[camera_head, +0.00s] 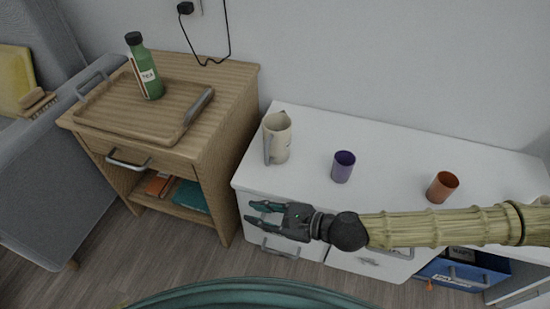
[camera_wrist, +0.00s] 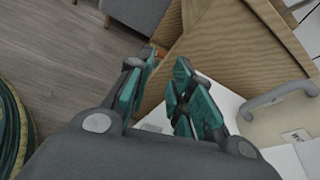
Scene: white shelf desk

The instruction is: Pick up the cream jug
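The cream jug (camera_head: 279,138) stands upright on the left end of the white desk (camera_head: 310,185), its handle facing the front left. In the wrist view part of the jug (camera_wrist: 275,122) shows at the right edge, with its grey handle toward the gripper. My gripper (camera_head: 257,215) is in front of the desk's front edge, below and apart from the jug, fingers pointing left. In the wrist view its teal fingers (camera_wrist: 163,85) are spread with nothing between them.
A purple cup (camera_head: 343,166) and an orange cup (camera_head: 442,187) stand right of the jug. A wooden cabinet (camera_head: 228,95) left of the desk bears a tray (camera_head: 165,130) with a green bottle (camera_head: 149,75).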

